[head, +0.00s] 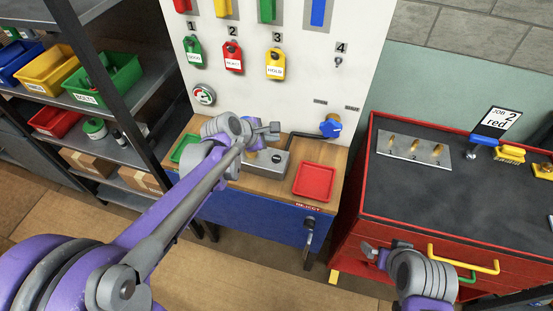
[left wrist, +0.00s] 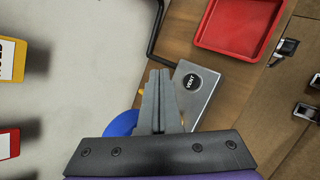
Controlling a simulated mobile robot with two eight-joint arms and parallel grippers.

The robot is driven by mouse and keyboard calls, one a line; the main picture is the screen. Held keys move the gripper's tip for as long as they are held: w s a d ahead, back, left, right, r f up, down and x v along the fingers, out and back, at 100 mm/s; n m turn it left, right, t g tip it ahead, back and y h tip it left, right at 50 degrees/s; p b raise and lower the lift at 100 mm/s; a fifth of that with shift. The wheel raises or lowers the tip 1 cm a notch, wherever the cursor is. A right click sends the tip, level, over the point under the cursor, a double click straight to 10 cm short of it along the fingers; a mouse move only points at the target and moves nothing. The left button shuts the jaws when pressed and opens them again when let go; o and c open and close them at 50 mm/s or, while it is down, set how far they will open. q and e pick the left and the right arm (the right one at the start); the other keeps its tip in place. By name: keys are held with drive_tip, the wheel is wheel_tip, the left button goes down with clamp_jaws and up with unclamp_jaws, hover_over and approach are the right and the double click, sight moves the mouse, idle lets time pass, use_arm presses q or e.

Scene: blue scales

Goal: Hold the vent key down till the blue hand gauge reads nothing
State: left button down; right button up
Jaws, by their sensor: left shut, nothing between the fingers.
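The vent key is a round black button (left wrist: 192,81) marked VENT on top of a grey box (left wrist: 209,82). In the head view, the key (head: 277,158) shows below my left gripper (head: 273,131). In the left wrist view, that gripper (left wrist: 161,73) is shut and empty, its tips just left of the key in the picture. Whether the tips touch the box is unclear, but they do not cover the key. A round dial gauge (head: 204,95) with red and green marks hangs on the white panel; its hand is too small to read. My right gripper (head: 372,250) is at lower right, its opening unclear.
A blue valve knob (head: 330,126) on a dark pipe stands behind the box. A red tray (head: 314,182) lies right of it and a green tray (head: 186,148) left. Tags hang on the panel above. A red workbench (head: 360,213) stands to the right.

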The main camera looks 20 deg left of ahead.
sight(273, 160)
use_arm(q)
wheel_tip(273, 160, down, 6)
drive_tip(key=b, duration=0.3)
drive_tip(key=shift+s+f, duration=0.1)
drive_tip(key=shift+f, duration=0.35)
use_arm(e)
wheel_tip(273, 160, down, 6)
drive_tip(key=s, duration=0.2)
drive_tip(key=shift+s+r, duration=0.2)
drive_tip(key=shift+r, duration=0.05)
drive_tip(key=shift+w, duration=0.1)
use_arm(q)
drive_tip(key=shift+b, duration=0.3)
use_arm(e)
drive_tip(key=shift+f, duration=0.1)
idle(0.3)
use_arm(q)
drive_tip(key=shift+f, duration=0.4)
use_arm(e)
drive_tip(key=shift+s+f, duration=0.2)
drive_tip(key=shift+f, duration=0.15)
